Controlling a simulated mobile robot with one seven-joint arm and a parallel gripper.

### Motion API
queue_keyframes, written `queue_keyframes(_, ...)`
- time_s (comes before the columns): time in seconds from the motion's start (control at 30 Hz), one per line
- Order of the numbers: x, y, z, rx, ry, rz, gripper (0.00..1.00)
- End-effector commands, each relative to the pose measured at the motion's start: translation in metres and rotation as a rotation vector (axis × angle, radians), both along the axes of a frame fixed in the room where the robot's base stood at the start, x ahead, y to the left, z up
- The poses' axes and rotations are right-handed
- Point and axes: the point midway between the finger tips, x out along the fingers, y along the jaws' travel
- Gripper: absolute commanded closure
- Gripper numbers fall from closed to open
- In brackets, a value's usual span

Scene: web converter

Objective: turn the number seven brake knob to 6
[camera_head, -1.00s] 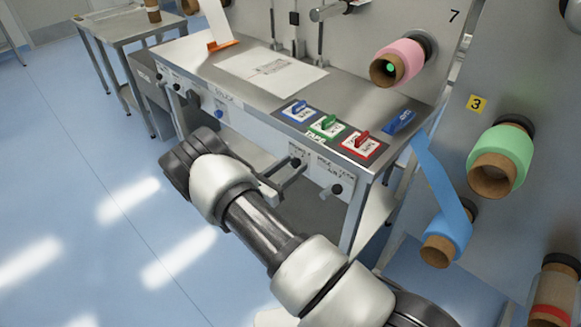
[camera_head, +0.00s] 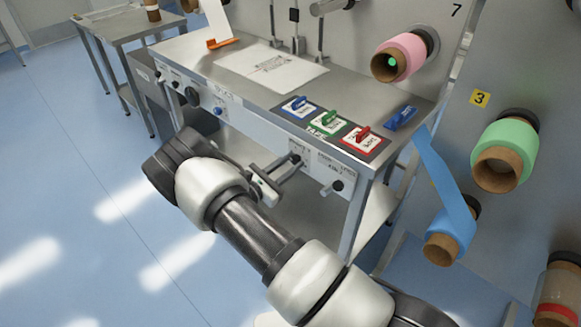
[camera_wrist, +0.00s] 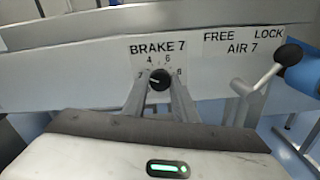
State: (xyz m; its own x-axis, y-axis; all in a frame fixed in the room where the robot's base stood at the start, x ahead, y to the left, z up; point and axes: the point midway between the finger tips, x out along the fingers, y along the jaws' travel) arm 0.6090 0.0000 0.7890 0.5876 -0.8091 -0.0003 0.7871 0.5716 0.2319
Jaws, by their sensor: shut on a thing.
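The brake 7 knob (camera_wrist: 159,79) is small, round and black, on the white panel under the label BRAKE 7. Numbers ring it, with 4 at its upper left and 6 at its upper right. Its pale mark appears to point left, but it is small. My gripper (camera_wrist: 161,88) is shut on the knob, one finger on each side. In the head view the knob (camera_head: 295,158) sits on the table's front panel, with my gripper (camera_head: 291,167) reaching it from below left; the contact is too small to judge there.
An AIR 7 lever (camera_wrist: 265,77), marked FREE and LOCK, stands close to the right of my gripper. Tape rolls, one green (camera_head: 510,148), hang at right. Open floor lies left.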

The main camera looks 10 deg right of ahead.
Motion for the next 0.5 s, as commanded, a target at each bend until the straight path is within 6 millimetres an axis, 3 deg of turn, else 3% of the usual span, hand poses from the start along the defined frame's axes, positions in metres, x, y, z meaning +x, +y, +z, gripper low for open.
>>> queue_keyframes(0.5,0.0001,0.0007,-0.0023,0.289,-0.4,0.001,0.97)
